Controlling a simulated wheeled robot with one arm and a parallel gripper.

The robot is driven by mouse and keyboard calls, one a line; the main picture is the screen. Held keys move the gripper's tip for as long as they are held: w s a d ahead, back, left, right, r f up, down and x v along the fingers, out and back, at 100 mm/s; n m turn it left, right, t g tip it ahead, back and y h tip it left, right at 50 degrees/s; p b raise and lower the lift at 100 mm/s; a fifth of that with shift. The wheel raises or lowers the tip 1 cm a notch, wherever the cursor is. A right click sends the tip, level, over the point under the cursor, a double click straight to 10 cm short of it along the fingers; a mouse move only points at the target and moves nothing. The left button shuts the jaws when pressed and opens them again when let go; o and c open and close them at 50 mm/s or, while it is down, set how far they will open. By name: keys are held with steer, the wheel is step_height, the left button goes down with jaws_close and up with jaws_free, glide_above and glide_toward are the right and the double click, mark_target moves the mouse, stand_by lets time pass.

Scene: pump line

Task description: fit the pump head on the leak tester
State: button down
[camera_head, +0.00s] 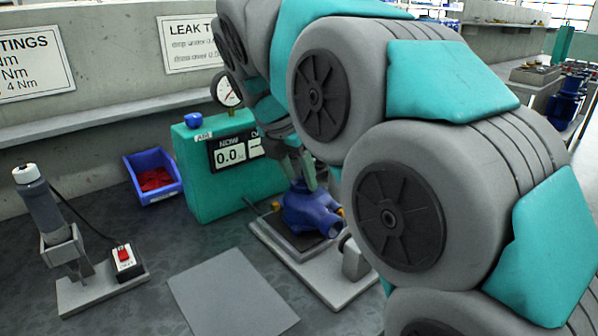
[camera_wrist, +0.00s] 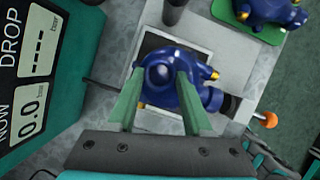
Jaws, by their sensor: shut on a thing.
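The blue pump head (camera_head: 308,210) is at the leak tester's plate (camera_head: 345,292), over its dark square pad; I cannot tell whether it is fully seated. In the wrist view the pump head (camera_wrist: 163,77) lies between the green fingers of my gripper (camera_wrist: 158,88), which is shut on it. The leak tester's teal box (camera_head: 205,180) stands behind and left, its display (camera_head: 230,152) reading 0.0 under NOW. A grey clamp block (camera_head: 354,258) sits at the plate's right side. My arm hides part of the tester.
A second blue pump head (camera_wrist: 268,10) lies on a green mat at the upper right of the wrist view. A blue bin with red parts (camera_head: 143,190), a tool in a stand (camera_head: 42,205) and a red switch box (camera_head: 124,258) stand left. A bare grey mat (camera_head: 233,295) lies in front.

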steer(key=shift+f, duration=0.4)
steer(key=shift+c, duration=1.2)
jaws_free()
steer(key=shift+o, duration=0.4)
steer(key=shift+f, duration=0.1)
steer(key=shift+o, duration=0.8)
steer(key=shift+r, duration=4.5)
